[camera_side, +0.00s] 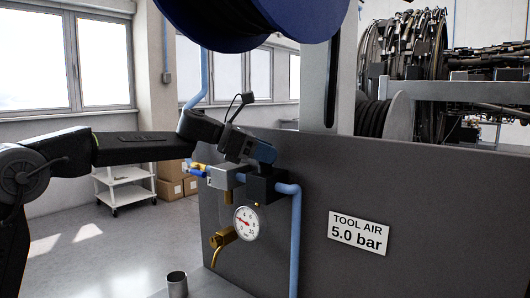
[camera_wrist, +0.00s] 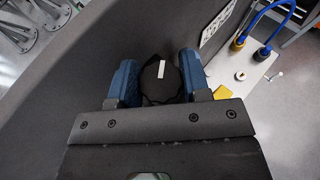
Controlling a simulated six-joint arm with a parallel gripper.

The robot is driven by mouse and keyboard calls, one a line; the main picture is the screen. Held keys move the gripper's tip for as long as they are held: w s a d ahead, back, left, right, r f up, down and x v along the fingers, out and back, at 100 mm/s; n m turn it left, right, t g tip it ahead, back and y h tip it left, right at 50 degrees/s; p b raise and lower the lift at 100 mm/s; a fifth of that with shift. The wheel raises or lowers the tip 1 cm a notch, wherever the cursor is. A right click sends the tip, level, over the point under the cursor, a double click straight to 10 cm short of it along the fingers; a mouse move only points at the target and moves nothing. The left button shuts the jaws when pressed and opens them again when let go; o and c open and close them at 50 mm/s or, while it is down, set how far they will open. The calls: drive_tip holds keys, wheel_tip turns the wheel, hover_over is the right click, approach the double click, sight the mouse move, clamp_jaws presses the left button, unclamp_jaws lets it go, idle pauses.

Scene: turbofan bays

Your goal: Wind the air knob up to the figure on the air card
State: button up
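The black air knob (camera_wrist: 158,90), with a white stripe on top, fills the space between the two blue fingers of my gripper (camera_wrist: 160,78) in the wrist view; the gripper looks shut on it. In the side view my gripper (camera_side: 262,150) points down at the regulator (camera_side: 265,187) on the grey panel and hides the knob. The white round gauge (camera_side: 246,223) below has a red needle pointing to the left, low-side part of its scale; its exact reading is too small to tell. The air card (camera_side: 358,233) reads "TOOL AIR 5.0 bar".
A light blue pipe (camera_side: 295,240) runs down right of the regulator. A large blue drum (camera_side: 255,22) hangs above my arm. A white cart (camera_side: 125,187) stands behind.

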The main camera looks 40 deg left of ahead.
drive_tip(key=shift+c, duration=1)
drive_tip(key=m+g+h, duration=0.2)
drive_tip(key=m+g, duration=0.1)
drive_tip(key=shift+a+m+g+h, duration=0.1)
drive_tip(key=shift+m+g+h, duration=0.2)
drive_tip(key=shift+g, duration=0.1)
drive_tip(key=shift+m+g+h, duration=0.7)
drive_tip(key=shift+m+g, duration=1)
drive_tip(key=o, duration=0.6)
drive_tip(key=shift+o, duration=0.2)
